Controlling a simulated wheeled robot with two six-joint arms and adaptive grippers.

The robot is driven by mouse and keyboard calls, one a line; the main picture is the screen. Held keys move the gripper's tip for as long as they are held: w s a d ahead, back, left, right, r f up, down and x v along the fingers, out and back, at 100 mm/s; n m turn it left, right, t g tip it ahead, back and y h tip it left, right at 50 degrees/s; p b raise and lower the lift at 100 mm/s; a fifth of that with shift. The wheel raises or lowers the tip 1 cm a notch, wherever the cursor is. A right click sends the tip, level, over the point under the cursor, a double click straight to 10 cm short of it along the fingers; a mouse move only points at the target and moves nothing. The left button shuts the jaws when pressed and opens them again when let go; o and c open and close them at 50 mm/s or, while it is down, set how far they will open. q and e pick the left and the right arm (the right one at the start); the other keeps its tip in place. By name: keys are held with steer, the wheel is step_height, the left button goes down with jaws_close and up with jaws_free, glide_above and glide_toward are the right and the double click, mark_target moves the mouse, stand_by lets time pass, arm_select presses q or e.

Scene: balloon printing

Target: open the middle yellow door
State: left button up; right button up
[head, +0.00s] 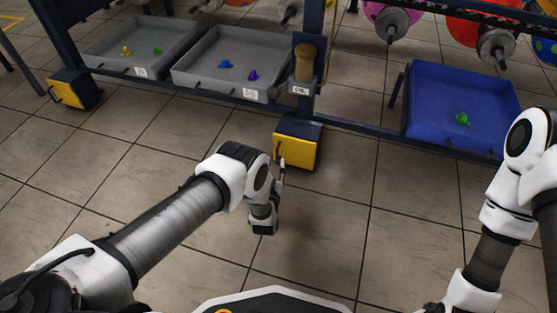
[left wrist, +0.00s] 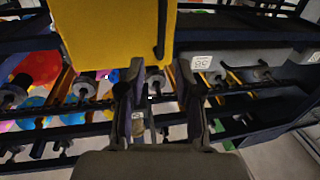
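The middle yellow door (head: 298,151) is on the front of a small dark blue box at the foot of the rack's middle post. It looks closed. Its dark handle runs along its left edge in the head view. In the left wrist view the door (left wrist: 105,35) fills the top, with the handle (left wrist: 162,32) at its right side. My left gripper (head: 281,168) is low in front of the door's handle side. In the left wrist view its fingers (left wrist: 158,78) are apart, with the handle's end roughly in line with the gap. Contact cannot be told. My right gripper is out of view.
Another yellow door (head: 68,93) is at the left post. Grey trays (head: 120,62) (head: 190,80) and a blue tray (head: 425,85) hold small balloons. A brown cylinder (head: 305,62) stands on the middle post. The tiled floor (head: 120,185) in front is clear.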

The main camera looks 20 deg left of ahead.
mark_target(277, 152)
arm_select(q)
steer(key=w+b, duration=0.1)
steer(key=w, duration=0.1)
steer(key=w+b, duration=0.1)
steer(key=w, duration=0.1)
steer(key=w+a+b, duration=0.1)
steer(key=shift+w+f, duration=0.15)
steer(key=shift+w, duration=0.4)
jaws_close()
steer(key=shift+r, duration=0.2)
